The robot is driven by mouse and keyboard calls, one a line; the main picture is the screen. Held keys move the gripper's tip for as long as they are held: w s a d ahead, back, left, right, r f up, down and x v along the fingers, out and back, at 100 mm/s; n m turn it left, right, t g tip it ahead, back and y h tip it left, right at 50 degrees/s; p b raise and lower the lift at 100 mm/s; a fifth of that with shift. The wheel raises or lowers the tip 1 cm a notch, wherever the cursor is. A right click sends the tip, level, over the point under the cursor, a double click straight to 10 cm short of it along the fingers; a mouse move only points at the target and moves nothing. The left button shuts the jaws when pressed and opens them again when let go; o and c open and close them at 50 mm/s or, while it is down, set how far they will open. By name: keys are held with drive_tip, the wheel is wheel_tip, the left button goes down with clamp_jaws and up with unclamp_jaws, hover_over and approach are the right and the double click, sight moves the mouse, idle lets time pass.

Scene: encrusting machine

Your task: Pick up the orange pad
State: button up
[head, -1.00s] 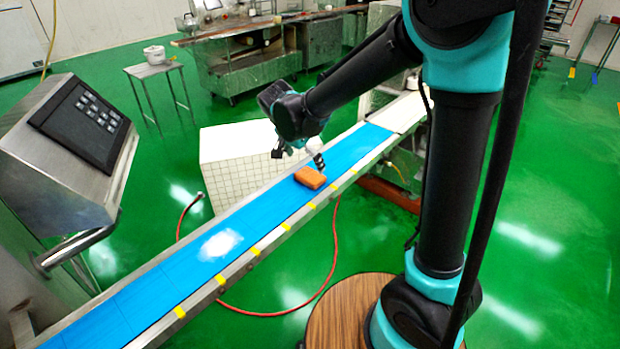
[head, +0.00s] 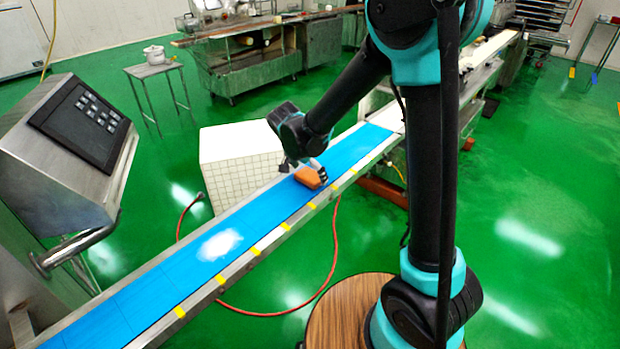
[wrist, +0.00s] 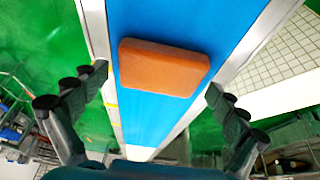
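The orange pad (head: 308,178) lies on the blue conveyor belt (head: 180,269), toward the belt's far part. In the wrist view the orange pad (wrist: 163,67) is a rounded block, just ahead of and between the finger tips. My gripper (wrist: 157,82) is open, with one finger off each side of the belt and clear space between each finger and the pad. The head view does not show whether the fingers touch the pad.
A metal control box with a keypad (head: 85,115) stands at the left. A white tiled block (head: 235,160) stands behind the belt. Metal rails with yellow marks (head: 257,251) edge the belt. A red hose (head: 318,290) lies on the green floor. The near belt is clear apart from a white patch.

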sight(309, 175)
drive_tip(key=c, duration=0.7)
drive_tip(key=shift+o, duration=0.2)
drive_tip(key=shift+r, duration=0.15)
wheel_tip(309, 175, up, 20)
